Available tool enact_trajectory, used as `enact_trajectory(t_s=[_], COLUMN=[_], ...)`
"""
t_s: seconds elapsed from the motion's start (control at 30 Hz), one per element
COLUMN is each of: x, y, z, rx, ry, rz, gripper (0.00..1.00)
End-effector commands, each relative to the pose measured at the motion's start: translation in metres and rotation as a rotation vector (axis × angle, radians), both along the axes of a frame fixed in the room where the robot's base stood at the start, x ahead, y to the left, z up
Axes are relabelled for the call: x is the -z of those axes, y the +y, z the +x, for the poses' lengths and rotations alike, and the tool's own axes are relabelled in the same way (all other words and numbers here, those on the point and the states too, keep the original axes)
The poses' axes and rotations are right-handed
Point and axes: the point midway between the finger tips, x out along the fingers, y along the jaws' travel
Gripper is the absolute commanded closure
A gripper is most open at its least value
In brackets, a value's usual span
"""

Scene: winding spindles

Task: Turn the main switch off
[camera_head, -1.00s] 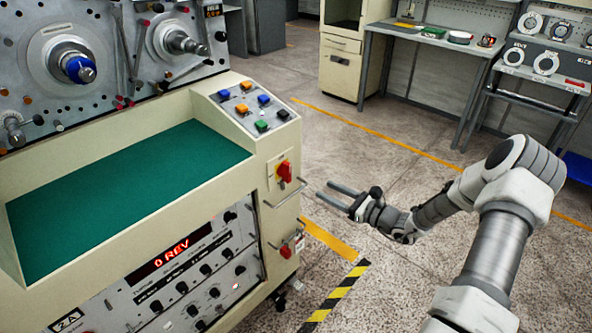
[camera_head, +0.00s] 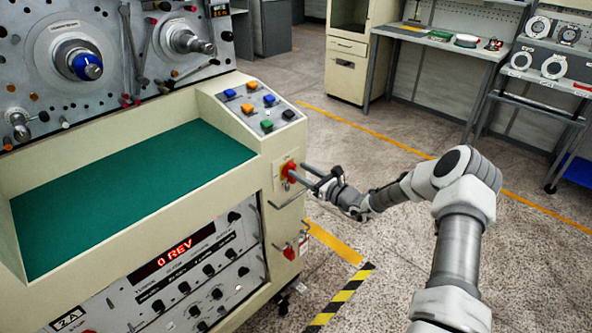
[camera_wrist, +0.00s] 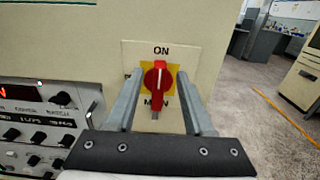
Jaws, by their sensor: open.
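The main switch (camera_head: 289,172) is a red rotary handle on a yellow plate, on the end face of the cream machine cabinet. In the wrist view the red handle (camera_wrist: 157,84) stands upright, its pointer end towards the "ON" label above. Lettering below it is partly covered by the handle. My gripper (camera_head: 297,174) is at the switch, its fingers pointing at the panel. In the wrist view my gripper (camera_wrist: 157,88) is open, with one finger on each side of the handle. A gap shows between each finger and the handle; contact cannot be seen.
A metal rail (camera_head: 287,200) sticks out just below the switch. A second red switch (camera_head: 289,252) is lower on the cabinet. Coloured push buttons (camera_head: 257,108) are on the sloped panel above. The floor to the right is clear up to the workbench (camera_head: 448,45).

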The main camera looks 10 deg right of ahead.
Motion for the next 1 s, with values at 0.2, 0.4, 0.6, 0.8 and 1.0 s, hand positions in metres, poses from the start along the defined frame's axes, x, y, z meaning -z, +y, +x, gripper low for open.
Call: enact_trajectory(t_s=[0.2,0.4,0.6,0.8,1.0], x=[0.001,0.000,0.000,0.000,0.000], y=[0.014,0.015,0.015,0.015,0.015], z=[0.018,0.021,0.021,0.021,0.021], rx=[-0.001,0.000,0.000,0.000,0.000], ry=[0.000,0.001,0.001,0.001,0.001], rz=[0.000,0.000,-0.001,-0.001,-0.001], gripper=[0.47,0.47,0.58,0.94,1.00])
